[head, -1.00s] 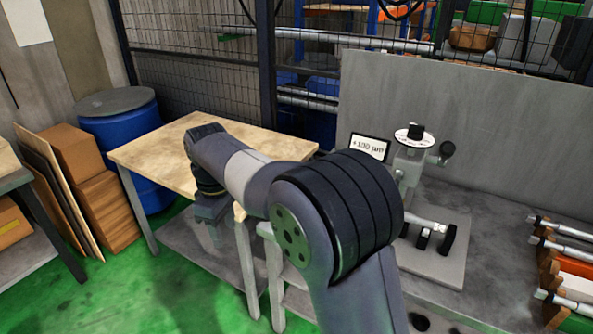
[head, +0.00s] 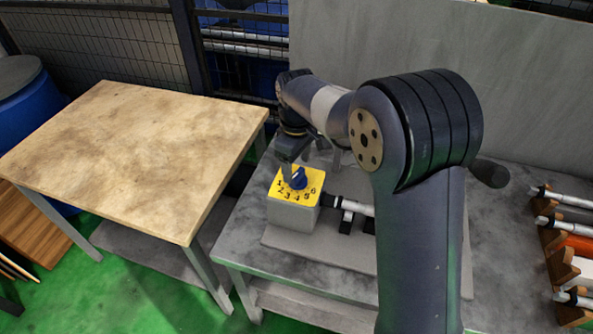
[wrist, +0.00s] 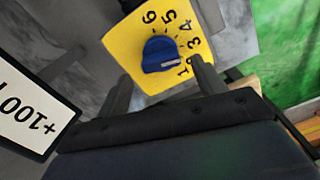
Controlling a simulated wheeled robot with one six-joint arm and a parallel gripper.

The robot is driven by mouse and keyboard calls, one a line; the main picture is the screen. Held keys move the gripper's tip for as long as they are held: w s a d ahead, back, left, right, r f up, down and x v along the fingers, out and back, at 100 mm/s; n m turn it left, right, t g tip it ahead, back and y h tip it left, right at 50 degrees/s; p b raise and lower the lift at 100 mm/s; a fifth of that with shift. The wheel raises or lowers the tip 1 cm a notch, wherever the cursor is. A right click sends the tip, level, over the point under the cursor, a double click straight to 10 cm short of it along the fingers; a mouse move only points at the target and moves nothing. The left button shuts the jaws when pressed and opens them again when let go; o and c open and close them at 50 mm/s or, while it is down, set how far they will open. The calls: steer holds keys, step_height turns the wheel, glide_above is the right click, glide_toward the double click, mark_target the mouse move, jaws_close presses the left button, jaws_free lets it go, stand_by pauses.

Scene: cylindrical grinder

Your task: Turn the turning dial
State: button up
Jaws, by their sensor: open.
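The turning dial is a blue knob (head: 298,178) on a yellow number plate (head: 284,195) atop a grey box on the grinder. It also shows in the wrist view (wrist: 160,54), where its pale pointer mark aims right, near the 2. My gripper (wrist: 163,82) is open, with one finger at each side of the view below the knob. The fingers look apart from the knob, with nothing between them. In the head view my gripper (head: 289,166) hangs just above and left of the knob, and my arm hides much of the grinder.
A sign reading "+100" (wrist: 28,112) stands close to my left finger in the wrist view. A bare wooden table (head: 135,150) is left of the grinder's bench. A shaft (head: 345,205) lies right of the dial box. Racked shafts (head: 560,228) stand at far right.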

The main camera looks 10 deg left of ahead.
mark_target(297, 171)
steer(key=shift+s+f, duration=0.1)
steer(key=shift+f, duration=1.7)
steer(key=shift+c, duration=0.5)
steer(key=c, duration=0.8)
steer(key=shift+c, duration=0.2)
steer(key=shift+m, duration=2.9)
steer(key=o, duration=0.9)
